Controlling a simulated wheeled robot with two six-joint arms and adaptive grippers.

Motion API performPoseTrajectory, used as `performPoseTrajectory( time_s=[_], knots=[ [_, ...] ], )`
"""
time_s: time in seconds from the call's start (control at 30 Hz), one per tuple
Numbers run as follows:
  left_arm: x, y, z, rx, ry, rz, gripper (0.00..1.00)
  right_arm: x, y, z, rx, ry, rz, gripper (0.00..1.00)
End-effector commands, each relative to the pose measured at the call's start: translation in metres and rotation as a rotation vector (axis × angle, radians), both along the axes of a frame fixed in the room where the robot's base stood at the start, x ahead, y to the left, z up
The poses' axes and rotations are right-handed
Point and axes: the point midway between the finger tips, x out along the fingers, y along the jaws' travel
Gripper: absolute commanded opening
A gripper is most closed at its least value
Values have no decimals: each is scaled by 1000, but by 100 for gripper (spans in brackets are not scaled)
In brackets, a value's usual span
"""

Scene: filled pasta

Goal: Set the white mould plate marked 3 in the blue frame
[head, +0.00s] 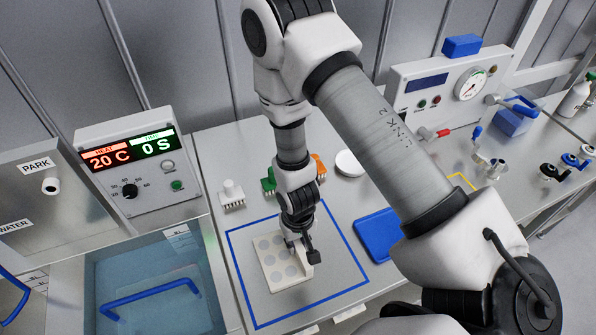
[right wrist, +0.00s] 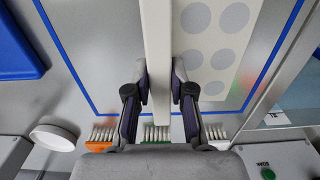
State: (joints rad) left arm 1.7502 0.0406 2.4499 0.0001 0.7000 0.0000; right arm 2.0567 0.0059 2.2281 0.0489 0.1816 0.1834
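A white mould plate (head: 267,273) with grey round spots lies inside the blue frame (head: 237,277), a blue outline on the table. It also shows in the right wrist view (right wrist: 218,60), with the blue frame (right wrist: 62,45) around it. My right gripper (head: 301,246) points down over the plate's right side. In the right wrist view its fingers (right wrist: 158,95) are closed on both sides of a white raised bar (right wrist: 157,50) along the plate's edge. I cannot see where the bar joins the plate. No number 3 is legible. My left gripper is not in view.
White (head: 231,196), green (head: 268,184) and orange (head: 319,167) toothed pieces and a white round dish (head: 349,163) stand behind the frame. A blue tray (head: 376,236) lies right of it. A water bath (head: 150,285) and control box (head: 140,165) are left.

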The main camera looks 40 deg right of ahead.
Motion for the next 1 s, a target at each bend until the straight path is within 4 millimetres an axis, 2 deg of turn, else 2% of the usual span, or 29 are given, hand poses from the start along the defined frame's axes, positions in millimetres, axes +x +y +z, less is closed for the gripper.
performPoseTrajectory(
  time_s=[0.03,0.1,0.4,0.53,0.7,0.83,0.9,1.0],
  knots=[
    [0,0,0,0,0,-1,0,0,0,0,0,0,0,29],
    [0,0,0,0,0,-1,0,0,0,0,0,0,0,47],
    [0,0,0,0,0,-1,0,0,0,1,0,0,0,47],
    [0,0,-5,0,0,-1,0,1,0,13,0,-3,0,47],
    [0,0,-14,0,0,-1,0,1,1,52,0,-7,-1,47],
    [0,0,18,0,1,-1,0,0,1,99,1,-2,-2,47],
    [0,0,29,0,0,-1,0,-1,1,112,0,0,0,47],
    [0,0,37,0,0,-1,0,-1,1,121,0,1,0,47]
  ],
)
